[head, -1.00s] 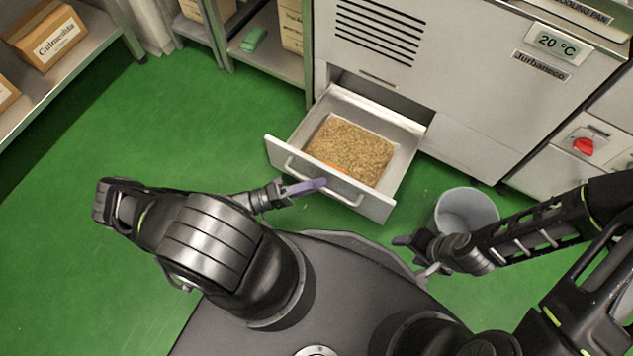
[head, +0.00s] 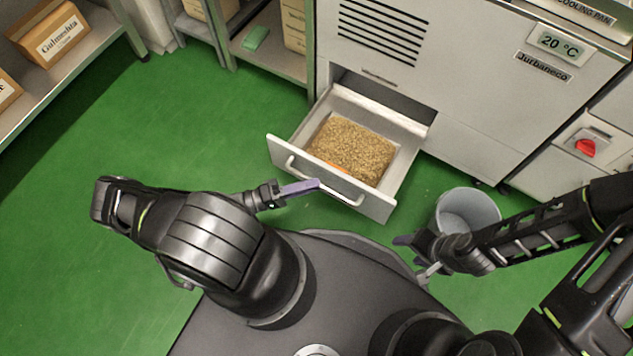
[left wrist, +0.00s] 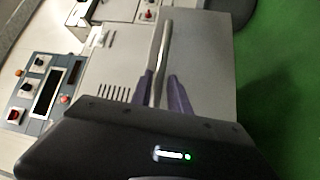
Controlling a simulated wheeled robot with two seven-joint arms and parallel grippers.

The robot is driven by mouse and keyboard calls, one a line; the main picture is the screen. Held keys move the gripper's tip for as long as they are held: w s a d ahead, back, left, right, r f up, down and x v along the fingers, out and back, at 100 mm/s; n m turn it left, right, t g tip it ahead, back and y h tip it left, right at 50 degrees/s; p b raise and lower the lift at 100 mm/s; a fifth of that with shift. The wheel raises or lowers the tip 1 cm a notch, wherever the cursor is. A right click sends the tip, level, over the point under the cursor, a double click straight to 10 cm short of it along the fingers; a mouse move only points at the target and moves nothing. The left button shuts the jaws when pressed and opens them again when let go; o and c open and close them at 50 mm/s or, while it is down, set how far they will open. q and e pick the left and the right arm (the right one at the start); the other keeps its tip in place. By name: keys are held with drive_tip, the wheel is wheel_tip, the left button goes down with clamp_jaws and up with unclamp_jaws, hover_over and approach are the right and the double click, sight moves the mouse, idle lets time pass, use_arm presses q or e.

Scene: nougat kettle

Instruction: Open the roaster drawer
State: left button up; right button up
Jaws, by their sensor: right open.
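The roaster drawer (head: 398,185) is pulled well out of the grey roaster (head: 470,110) and holds a bed of brown grains (head: 352,149). Its bar handle (head: 345,196) runs along the front panel. My left gripper (head: 316,185) is at the handle, with purple fingers. In the left wrist view the handle bar (left wrist: 162,45) passes between the two fingers (left wrist: 162,88); whether both press on it is unclear. My right gripper (head: 398,243) is open and empty, low at the right near the bucket, away from the drawer.
A grey bucket (head: 467,210) stands on the green floor right of the drawer. A control panel with a red knob (head: 585,148) is at the right. Shelves with boxes (head: 47,32) stand at the left and back. The floor left of the drawer is clear.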

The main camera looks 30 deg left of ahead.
use_arm(q)
drive_tip(key=v, duration=0.5)
drive_tip(key=shift+s+a, duration=0.3)
